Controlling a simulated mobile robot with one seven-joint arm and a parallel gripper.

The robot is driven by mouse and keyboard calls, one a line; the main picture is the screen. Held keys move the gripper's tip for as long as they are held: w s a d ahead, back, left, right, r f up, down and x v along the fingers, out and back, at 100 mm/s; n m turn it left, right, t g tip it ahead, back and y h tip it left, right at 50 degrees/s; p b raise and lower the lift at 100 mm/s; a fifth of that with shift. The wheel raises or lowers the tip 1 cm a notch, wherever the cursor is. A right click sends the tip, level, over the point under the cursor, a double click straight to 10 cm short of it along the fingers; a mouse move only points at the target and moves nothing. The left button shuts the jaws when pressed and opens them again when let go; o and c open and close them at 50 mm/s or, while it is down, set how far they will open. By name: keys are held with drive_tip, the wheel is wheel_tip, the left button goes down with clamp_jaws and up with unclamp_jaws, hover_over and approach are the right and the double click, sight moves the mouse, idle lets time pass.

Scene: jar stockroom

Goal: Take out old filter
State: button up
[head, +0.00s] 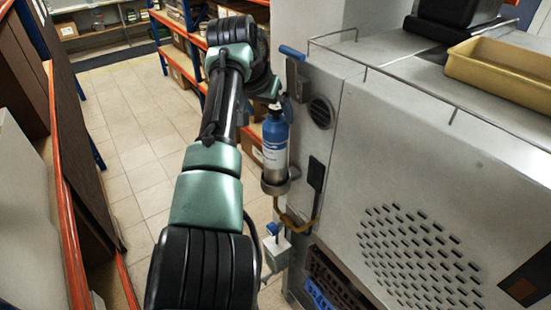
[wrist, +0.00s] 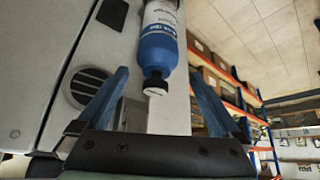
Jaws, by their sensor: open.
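The filter (head: 275,145) is a cylinder with a blue upper part and a white and blue label. It stands upright in a ring-shaped holder (head: 280,184) on the machine's side. In the wrist view the filter (wrist: 158,45) hangs down from the top edge, its black cap and white tip toward my gripper. My gripper (wrist: 161,75) is open, with one blue finger on each side of the cap and a gap to both. In the head view my wrist is at the filter's top and partly hides the fingers.
The grey machine (head: 400,130) fills the right side, with a round vent (head: 321,113) and a yellow tray (head: 505,70) on top. Orange shelving (head: 65,220) stands left, with clear tiled floor (head: 135,150) between.

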sight(273, 122)
drive_tip(key=p+x, duration=0.1)
drive_tip(key=x, duration=0.1)
drive_tip(key=p+x, duration=0.1)
drive_tip(key=x, duration=0.1)
drive_tip(key=shift+s+d+f, duration=0.1)
drive_tip(key=shift+s+d, duration=0.05)
drive_tip(key=shift+s, duration=0.2)
drive_tip(key=shift+w+d+f, duration=0.1)
drive_tip(key=shift+w+f, duration=0.2)
drive_tip(key=shift+f, duration=0.3)
clamp_jaws()
drive_tip(key=shift+w+r, duration=0.1)
drive_tip(key=shift+r, duration=0.05)
